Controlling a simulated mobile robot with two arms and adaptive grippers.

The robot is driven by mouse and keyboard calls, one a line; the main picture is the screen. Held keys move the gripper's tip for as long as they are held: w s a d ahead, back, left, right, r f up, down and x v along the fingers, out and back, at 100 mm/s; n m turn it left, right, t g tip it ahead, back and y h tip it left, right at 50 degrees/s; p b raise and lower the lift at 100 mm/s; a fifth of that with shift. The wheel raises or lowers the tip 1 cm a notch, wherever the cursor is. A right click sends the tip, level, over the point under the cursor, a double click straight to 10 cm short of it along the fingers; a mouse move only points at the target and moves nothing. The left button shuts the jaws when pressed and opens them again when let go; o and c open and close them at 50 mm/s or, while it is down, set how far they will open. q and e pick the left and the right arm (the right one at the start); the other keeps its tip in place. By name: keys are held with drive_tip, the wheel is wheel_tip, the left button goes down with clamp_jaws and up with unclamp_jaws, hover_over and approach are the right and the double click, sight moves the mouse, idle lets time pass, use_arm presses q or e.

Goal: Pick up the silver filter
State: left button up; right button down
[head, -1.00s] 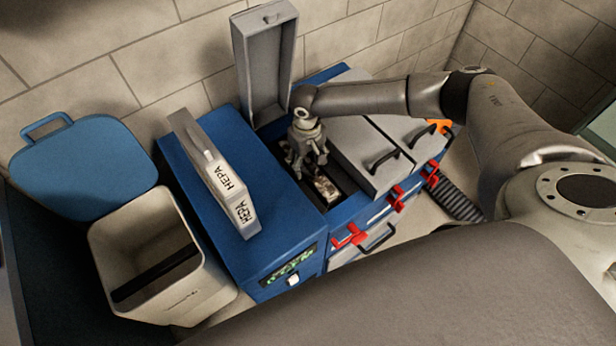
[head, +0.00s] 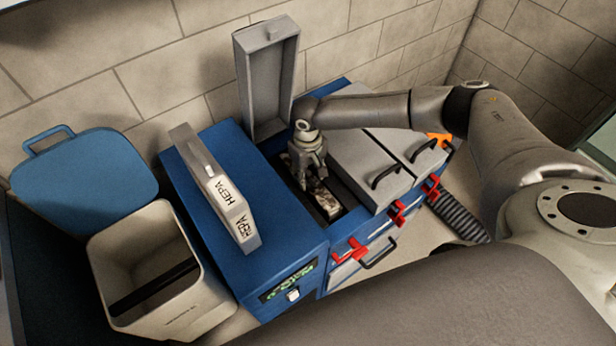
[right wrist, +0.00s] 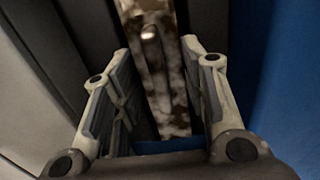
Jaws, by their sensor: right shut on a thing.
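The silver filter (head: 323,201) is a narrow block with a mottled, dirty grey-brown face. It sits in the open dark slot of the blue unit, and it also shows in the right wrist view (right wrist: 165,85). My right gripper (head: 312,184) reaches down into the slot at the filter's far end. In the right wrist view its fingers (right wrist: 155,100) stand on both sides of the filter, shut on it. A small raised handle shows on the filter. Its lower part is hidden in the slot. My left gripper is not in view.
A white HEPA filter (head: 217,190) stands on the blue housing (head: 270,245) left of the slot. A grey lid (head: 265,85) stands open behind the slot. Closed grey lids (head: 372,165) lie to its right, with red latches (head: 352,250) in front. An open bin (head: 160,262) is at left.

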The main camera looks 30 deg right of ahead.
wheel_tip(320, 180, up, 49)
drive_tip(key=p, duration=1.9)
drive_tip(key=shift+r, duration=0.2)
drive_tip(key=shift+f, duration=0.1)
